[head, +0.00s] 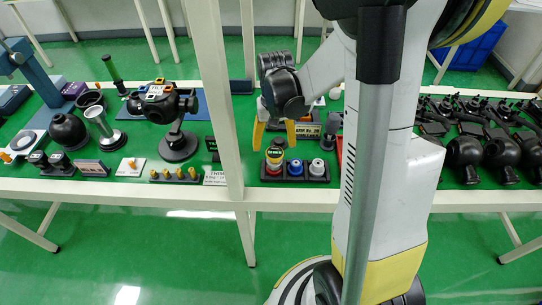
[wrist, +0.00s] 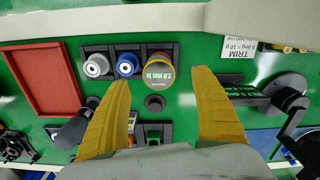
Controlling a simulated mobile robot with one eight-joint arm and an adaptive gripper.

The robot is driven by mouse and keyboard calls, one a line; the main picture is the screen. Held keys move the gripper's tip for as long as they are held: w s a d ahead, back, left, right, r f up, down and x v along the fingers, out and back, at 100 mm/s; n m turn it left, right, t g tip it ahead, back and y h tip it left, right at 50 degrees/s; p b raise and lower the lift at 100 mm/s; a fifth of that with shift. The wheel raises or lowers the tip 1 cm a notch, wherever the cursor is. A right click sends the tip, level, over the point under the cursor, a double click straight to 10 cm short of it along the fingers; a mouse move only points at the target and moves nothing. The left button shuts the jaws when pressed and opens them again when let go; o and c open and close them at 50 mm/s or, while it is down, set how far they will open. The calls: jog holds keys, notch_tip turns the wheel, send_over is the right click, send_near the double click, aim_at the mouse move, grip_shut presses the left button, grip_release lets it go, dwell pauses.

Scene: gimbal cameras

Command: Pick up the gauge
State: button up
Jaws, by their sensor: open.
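The likely gauge (head: 274,157) is a round piece with yellow and red bands, standing at the left end of a black three-place holder (head: 295,179). In the wrist view the gauge (wrist: 158,71) shows a round face with green-backed text reading about "2.0 mm". My gripper (head: 274,138) is open and empty above and behind the holder, fingers pointing down. In the wrist view my yellow fingers (wrist: 160,86) are spread wide, with the gauge just beyond and between their tips. They do not appear to touch it.
A blue-ringed piece (wrist: 127,65) and a white-grey piece (wrist: 97,65) share the holder. A small black knob (wrist: 155,103) shows between my fingers. A red tray (wrist: 39,79) lies nearby. A white post (head: 217,90) rises at the table front, left of the holder.

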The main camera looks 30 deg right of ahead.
aim_at(275, 153)
jog(key=f+b, duration=0.1)
jog(key=f, duration=0.2)
jog(key=f+b, duration=0.2)
jog(key=f, duration=0.1)
jog(key=shift+w+d+f, duration=0.15)
jog(key=shift+d+f, duration=0.05)
jog(key=shift+f, duration=0.05)
jog(key=shift+r, duration=0.1)
grip_shut()
